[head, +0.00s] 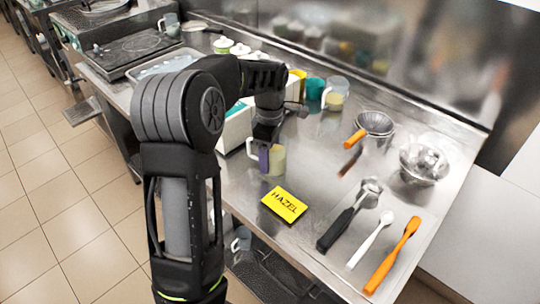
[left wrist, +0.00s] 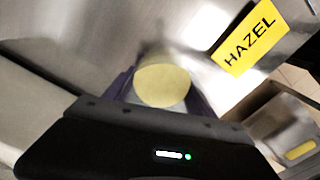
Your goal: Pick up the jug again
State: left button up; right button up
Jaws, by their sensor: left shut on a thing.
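A clear jug (head: 276,160) with pale yellow contents stands on the steel counter in the head view, left of the middle. My left gripper (head: 265,152) comes down over it from above and is shut on it, with a purple finger pad showing at its left side. In the left wrist view I look down at the jug's round pale yellow contents (left wrist: 162,86), between the purple pads of the gripper (left wrist: 160,95). Whether the jug touches the counter is hard to tell. My right gripper is not in view.
A yellow HAZEL card (head: 284,203) lies in front of the jug. Right of it lie a black-handled scoop (head: 348,215), a white spoon (head: 370,241) and an orange spatula (head: 392,255). A strainer (head: 374,124), a metal bowl (head: 424,163) and another jug (head: 336,94) stand farther back.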

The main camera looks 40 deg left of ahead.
pick_arm(q)
jog(key=shift+r, duration=0.1)
notch_tip(320, 180, up, 10)
jog(key=shift+b, duration=0.3)
dwell(0.3)
dwell(0.5)
